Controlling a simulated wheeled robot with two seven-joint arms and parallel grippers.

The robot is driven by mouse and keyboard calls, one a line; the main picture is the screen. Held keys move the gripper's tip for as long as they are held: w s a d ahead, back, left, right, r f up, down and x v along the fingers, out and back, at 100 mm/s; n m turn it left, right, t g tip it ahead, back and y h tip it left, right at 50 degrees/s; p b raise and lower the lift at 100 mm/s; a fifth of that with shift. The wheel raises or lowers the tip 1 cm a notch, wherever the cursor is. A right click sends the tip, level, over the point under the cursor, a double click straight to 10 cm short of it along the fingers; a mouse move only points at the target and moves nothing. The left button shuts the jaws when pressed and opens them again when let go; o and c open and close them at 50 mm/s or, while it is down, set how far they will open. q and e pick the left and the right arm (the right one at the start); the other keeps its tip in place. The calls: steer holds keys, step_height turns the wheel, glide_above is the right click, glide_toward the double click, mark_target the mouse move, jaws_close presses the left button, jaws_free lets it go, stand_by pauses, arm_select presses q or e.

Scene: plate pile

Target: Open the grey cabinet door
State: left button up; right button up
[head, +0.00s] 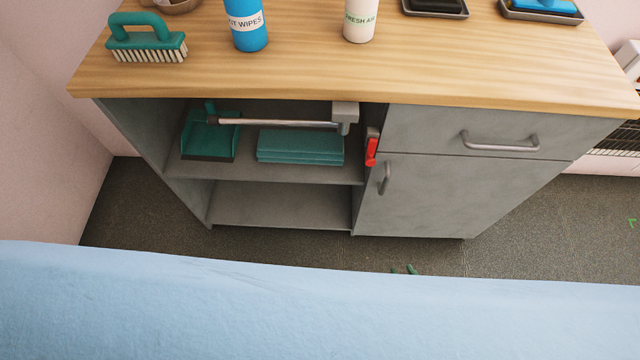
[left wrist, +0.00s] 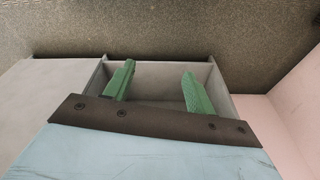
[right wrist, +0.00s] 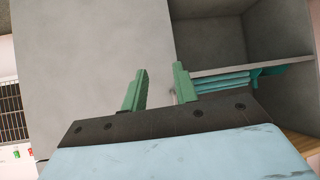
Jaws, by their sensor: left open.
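The grey cabinet (head: 240,208) stands ahead under a wooden top. Its closed door (head: 430,198) is at the lower right, with an upright bar handle (head: 384,178) near its left edge. In the right wrist view, the door (right wrist: 90,60) fills the left half. My right gripper (right wrist: 160,72) is open in front of the door near its free edge; the handle cannot be made out clearly there. In the head view only the tips of my right gripper (head: 405,269) show. My left gripper (left wrist: 155,78) is open before the open shelf side and hidden in the head view.
A closed drawer (head: 465,130) is above the door. A red clip-like object (head: 371,147) is on the divider. A brush (head: 147,40) and bottles (head: 246,25) stand on the wooden top (head: 300,75).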

steer(key=w+a+r+t+b, duration=0.2)
steer(key=w+t+b, duration=0.1)
steer(key=w+b, duration=0.15)
arm_select(q)
step_height(320, 180, up, 12)
steer(key=w+t+b, duration=0.1)
steer(key=w+b, duration=0.1)
steer(key=b, duration=0.4)
arm_select(e)
steer(key=t+y, duration=0.1)
steer(key=t, duration=0.3)
glide_toward(386, 185)
steer(key=b+x, duration=0.1)
steer(key=x, duration=0.4)
steer(key=shift+w+f, duration=0.2)
steer(key=shift+w, duration=0.1)
arm_select(q)
steer(key=w+d+r+t+h+b, duration=0.1)
steer(key=w+d+r+t+h, duration=0.1)
steer(key=w+d+r+t, duration=0.3)
steer(key=shift+w+d+r+t+h+b, duration=0.4)
steer(key=shift+w+r+t, duration=1.35)
steer(key=shift+w+t, duration=1.1)
arm_select(e)
steer(key=shift+x, duration=2.5)
arm_select(q)
steer(key=shift+w+g, duration=0.4)
steer(key=shift+g, duration=0.05)
arm_select(e)
jaws_close()
